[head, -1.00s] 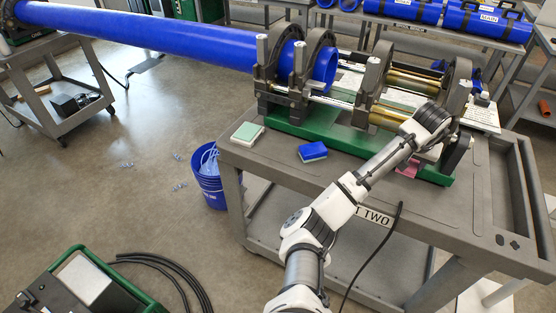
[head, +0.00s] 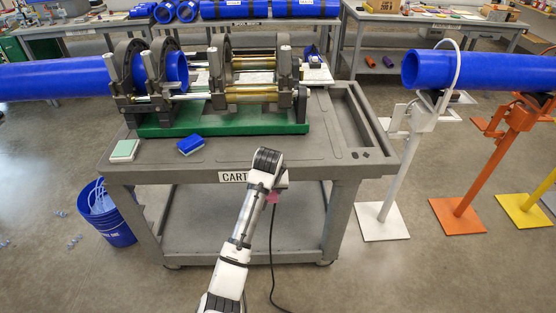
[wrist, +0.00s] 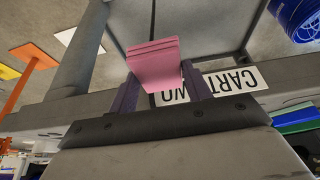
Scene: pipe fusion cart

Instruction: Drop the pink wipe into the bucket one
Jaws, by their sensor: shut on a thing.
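The pink wipe (wrist: 155,62) is a folded pink block held between the dark fingers of my gripper (wrist: 158,88) in the wrist view. In the head view my gripper (head: 277,186) is in front of the cart's front edge, and a bit of the pink wipe (head: 273,198) shows below it, clear of the tabletop. The blue bucket (head: 118,228), with small white lettering, stands on the floor at the cart's left front corner, well left of my gripper. It holds pale blue crumpled material. The bucket (wrist: 302,18) also shows at the wrist view's upper right corner.
The grey cart (head: 322,165) carries the green-based fusion machine (head: 160,128), a green-white pad (head: 125,150) and a blue sponge (head: 190,145). A blue pipe (head: 60,78) extends left. White (head: 383,215) and orange (head: 460,215) stands are at right.

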